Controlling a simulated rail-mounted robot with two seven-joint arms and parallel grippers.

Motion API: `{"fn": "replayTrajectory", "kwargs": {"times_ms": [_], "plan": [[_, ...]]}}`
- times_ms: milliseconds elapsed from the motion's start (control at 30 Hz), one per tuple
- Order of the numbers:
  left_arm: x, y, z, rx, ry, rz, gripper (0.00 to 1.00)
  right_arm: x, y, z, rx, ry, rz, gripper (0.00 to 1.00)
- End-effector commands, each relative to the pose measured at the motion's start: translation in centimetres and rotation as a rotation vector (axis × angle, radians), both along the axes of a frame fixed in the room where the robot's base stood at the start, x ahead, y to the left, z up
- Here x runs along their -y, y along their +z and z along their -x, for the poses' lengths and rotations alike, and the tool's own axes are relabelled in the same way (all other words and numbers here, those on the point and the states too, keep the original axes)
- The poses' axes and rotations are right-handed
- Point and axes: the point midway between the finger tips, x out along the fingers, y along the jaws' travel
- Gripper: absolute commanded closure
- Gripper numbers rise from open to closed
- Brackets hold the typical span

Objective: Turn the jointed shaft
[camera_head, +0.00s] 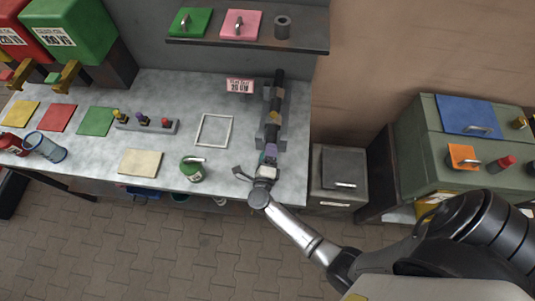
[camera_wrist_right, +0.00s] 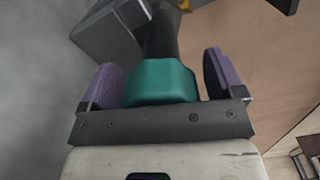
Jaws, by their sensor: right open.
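The jointed shaft (camera_head: 276,100) is a long dark bar lying along the right end of the workbench, in a grey stand, with a yellowish part near its middle. Its near end is a teal block (camera_wrist_right: 162,82) in the right wrist view. My right gripper (camera_head: 268,158) is at this near end. In the wrist view its two purple finger pads (camera_wrist_right: 163,75) stand on either side of the teal block, with a gap visible on both sides. It is open. The far part of the shaft is mostly hidden in the wrist view. My left gripper is not in view.
A green-labelled can (camera_head: 192,170) with a handle stands left of my right gripper. A white square frame (camera_head: 214,130) lies left of the shaft, and a pink sign (camera_head: 240,86) stands near its far end. A grey cabinet (camera_head: 340,172) stands right of the bench.

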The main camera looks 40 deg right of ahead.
Motion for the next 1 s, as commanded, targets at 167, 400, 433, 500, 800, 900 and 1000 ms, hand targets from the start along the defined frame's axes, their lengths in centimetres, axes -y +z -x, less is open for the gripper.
{"fn": "replayTrajectory", "kwargs": {"times_ms": [167,400,433,500,800,900,1000], "plan": [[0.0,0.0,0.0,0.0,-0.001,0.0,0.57,0.0,0.0,0.0,0.0,0.0,0.0,0.13],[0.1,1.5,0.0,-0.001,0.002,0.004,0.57,0.0,1.6,0.0,0.001,0.0,-0.001,0.13],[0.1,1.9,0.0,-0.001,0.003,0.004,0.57,0.0,2.0,0.0,0.001,0.0,-0.001,0.13],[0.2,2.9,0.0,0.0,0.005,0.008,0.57,0.0,3.2,0.0,0.001,0.0,-0.001,0.13],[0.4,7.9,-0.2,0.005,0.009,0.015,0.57,1.5,7.6,3.1,0.004,-0.003,0.006,0.13],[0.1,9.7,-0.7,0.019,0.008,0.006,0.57,2.2,8.7,4.6,0.005,-0.002,0.006,0.13],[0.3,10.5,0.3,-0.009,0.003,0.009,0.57,2.9,9.7,5.9,0.008,0.0,0.003,0.13]]}}
